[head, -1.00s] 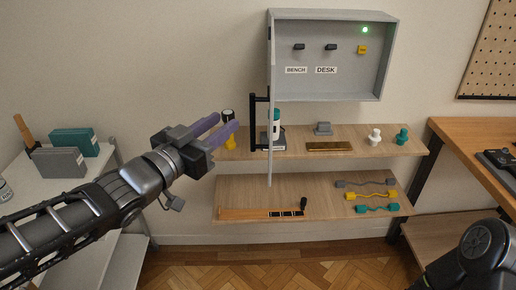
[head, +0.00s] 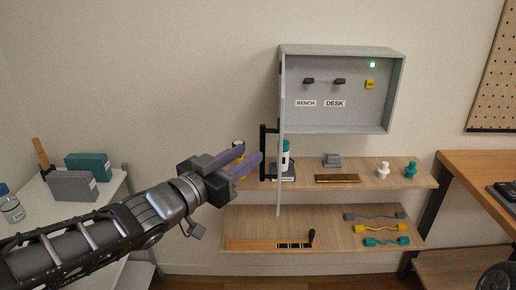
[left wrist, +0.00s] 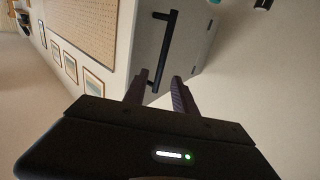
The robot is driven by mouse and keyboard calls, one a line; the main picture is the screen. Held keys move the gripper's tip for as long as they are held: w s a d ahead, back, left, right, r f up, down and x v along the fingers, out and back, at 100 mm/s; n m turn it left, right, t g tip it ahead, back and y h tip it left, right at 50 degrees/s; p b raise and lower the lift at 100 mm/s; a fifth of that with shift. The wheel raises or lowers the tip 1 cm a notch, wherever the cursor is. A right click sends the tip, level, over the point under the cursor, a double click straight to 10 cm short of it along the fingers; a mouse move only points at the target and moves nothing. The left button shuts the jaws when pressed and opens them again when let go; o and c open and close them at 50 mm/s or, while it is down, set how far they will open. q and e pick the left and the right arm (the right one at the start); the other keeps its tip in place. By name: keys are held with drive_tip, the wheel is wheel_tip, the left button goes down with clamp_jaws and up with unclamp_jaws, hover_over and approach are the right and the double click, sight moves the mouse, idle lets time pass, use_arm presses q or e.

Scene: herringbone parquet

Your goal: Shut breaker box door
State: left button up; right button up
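The grey breaker box (head: 345,118) hangs on the wall, with labelled switches and a lit green lamp inside. Its door (head: 281,150) stands open, swung out from the left side and seen nearly edge-on. A black bar handle (head: 263,153) is on the door's left face; it also shows in the left wrist view (left wrist: 165,48). My left gripper (head: 251,152) is open, with its purple fingers just left of the handle. In the left wrist view, the handle's lower end appears between the two fingers (left wrist: 161,77); contact cannot be told.
Two wooden shelves sit below the box; the upper one (head: 400,180) holds a bottle (head: 285,155) and small items close behind the door, the lower one (head: 330,240) several tools. A side table with boxes (head: 88,167) stands left, a workbench (head: 480,170) right.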

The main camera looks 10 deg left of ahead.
sight(261, 146)
use_arm(q)
drive_tip(key=x, duration=0.5)
clamp_jaws()
idle(1.4)
